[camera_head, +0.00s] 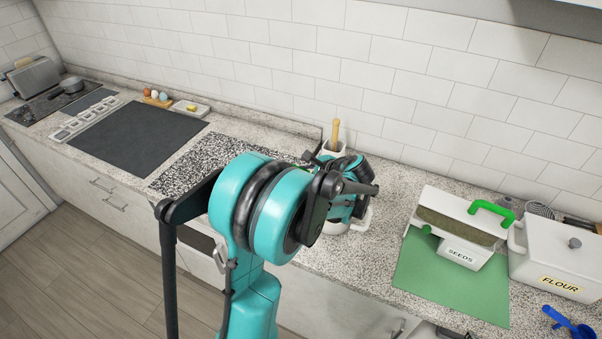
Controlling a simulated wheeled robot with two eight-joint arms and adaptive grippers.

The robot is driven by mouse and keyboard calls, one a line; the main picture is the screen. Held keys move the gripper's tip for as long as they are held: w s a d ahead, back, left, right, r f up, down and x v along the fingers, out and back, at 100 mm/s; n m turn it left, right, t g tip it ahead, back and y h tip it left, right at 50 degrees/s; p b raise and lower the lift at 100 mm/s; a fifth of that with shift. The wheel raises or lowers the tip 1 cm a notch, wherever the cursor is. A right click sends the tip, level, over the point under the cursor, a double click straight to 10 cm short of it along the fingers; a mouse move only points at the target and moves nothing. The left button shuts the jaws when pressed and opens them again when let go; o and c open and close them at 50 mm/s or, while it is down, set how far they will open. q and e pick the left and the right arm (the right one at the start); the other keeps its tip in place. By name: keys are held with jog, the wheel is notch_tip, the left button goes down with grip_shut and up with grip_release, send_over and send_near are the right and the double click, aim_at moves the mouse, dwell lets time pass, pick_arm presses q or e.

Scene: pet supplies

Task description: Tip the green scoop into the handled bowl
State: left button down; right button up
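The green scoop (492,211) shows as a bright green handle at the back right of the white SEEDS box (462,254); the rest of it is hidden. The box holds brown seeds. The handled bowl (362,222) is white, with a loop handle on its right; my teal arm hides most of it. My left gripper (352,187) is above and over the bowl, well left of the scoop. Its fingers are largely hidden by the wrist, so I cannot tell whether they are open or shut. My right gripper is not in view.
The SEEDS box stands on a green mat (415,275). To its right are a white FLOUR box (560,258) and a blue scoop (570,322). A wooden handle (335,133) rises behind my arm. A dark mat (138,134) at left is clear. A tiled wall bounds the back.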

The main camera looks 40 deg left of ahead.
pick_arm(q)
jog(key=shift+s+d+f+t+y+b, duration=0.15)
jog(key=shift+d+y+b, duration=0.2)
jog(key=shift+y+b, duration=0.3)
jog(key=shift+w+d+f+t+y+b, duration=0.15)
jog(key=shift+d+y+b, duration=0.25)
jog(key=shift+b, duration=0.35)
jog(key=shift+s+a+r, duration=0.1)
jog(key=shift+a, duration=0.05)
jog(key=shift+f+y+b, duration=0.2)
jog(key=shift+y+b, duration=0.05)
jog(key=shift+b, duration=0.2)
jog(key=shift+s+d+r+y+b, duration=0.1)
jog(key=shift+d+y+b, duration=0.45)
jog(key=shift+b, duration=0.5)
